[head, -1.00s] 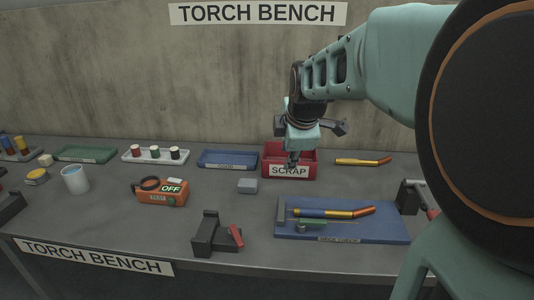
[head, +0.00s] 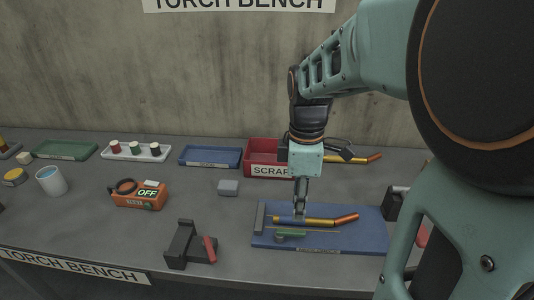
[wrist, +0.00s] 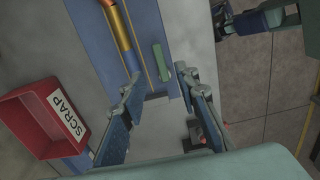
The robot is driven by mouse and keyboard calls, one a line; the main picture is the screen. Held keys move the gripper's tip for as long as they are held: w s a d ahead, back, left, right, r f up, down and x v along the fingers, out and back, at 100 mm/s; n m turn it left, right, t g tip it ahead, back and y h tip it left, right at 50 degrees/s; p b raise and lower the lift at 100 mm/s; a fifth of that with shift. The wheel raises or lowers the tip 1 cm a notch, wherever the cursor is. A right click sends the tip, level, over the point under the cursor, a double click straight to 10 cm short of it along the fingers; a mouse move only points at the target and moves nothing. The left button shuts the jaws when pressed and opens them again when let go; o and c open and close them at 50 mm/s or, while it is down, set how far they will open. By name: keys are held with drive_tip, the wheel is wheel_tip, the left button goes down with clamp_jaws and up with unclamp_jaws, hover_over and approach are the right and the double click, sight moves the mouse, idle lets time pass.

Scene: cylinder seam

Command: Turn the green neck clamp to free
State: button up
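The green neck clamp (head: 290,236) lies at the front of the blue mat (head: 368,238), beside the torch (head: 325,221) with its gold and orange body. In the wrist view the green clamp (wrist: 160,62) shows just beyond the fingertips, with the torch (wrist: 116,30) to its left. My gripper (head: 299,213) is over the left part of the mat, pointing down. In the wrist view my gripper (wrist: 157,79) is open, with nothing between its fingers. I cannot tell its exact height above the clamp, or which setting the clamp is on.
A dark grey block with a red lever (head: 184,245) stands left of the mat. A red scrap bin (head: 262,160) is behind it. An orange box reading OFF (head: 138,197) and a small grey block (head: 228,187) are further left. The bench between them is clear.

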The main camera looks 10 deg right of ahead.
sight(296, 232)
wheel_tip(296, 232, down, 9)
drive_tip(key=shift+r, duration=0.2)
clamp_jaws()
